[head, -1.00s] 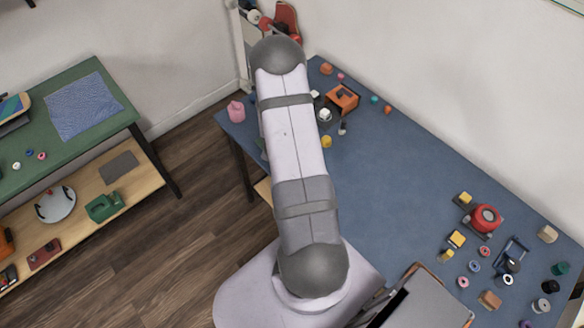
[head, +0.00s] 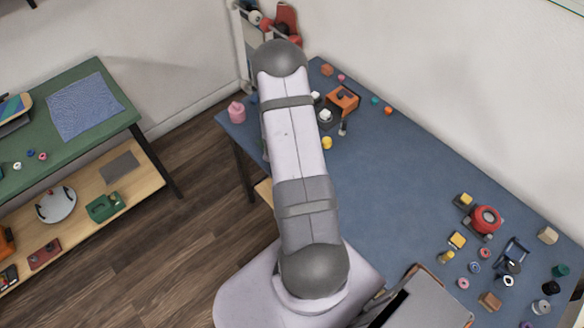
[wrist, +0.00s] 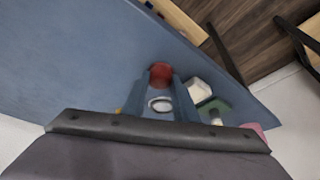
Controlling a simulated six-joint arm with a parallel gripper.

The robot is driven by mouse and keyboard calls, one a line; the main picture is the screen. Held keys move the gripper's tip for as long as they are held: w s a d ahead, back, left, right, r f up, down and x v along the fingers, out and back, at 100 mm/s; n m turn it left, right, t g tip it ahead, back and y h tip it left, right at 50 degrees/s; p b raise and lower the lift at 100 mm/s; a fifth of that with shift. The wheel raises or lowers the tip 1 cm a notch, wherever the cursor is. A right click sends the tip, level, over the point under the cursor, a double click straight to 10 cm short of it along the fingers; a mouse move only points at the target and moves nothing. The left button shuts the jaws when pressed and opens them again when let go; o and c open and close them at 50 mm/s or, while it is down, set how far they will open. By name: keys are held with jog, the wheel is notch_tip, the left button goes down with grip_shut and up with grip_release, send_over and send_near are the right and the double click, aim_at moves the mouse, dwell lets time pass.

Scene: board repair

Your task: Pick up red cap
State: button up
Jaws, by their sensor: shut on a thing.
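The red cap (wrist: 161,73) is round and dark red. In the wrist view it sits between the tips of my gripper's two fingers (wrist: 161,82). My gripper is shut on it, over the blue table (wrist: 75,60). I cannot tell how far the cap is above the tabletop. In the head view my arm hides the gripper and the cap.
In the wrist view a pale oval ring (wrist: 160,104) shows between the fingers and a white block (wrist: 199,91) is just right of them. In the head view an orange box (head: 343,98) and a yellow piece (head: 327,143) lie right of my arm. The table's middle is clear.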

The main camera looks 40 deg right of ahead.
notch_tip(320, 180, up, 10)
jog(key=p, duration=0.3)
jog(key=shift+a+f, duration=0.1)
jog(key=shift+f, duration=0.05)
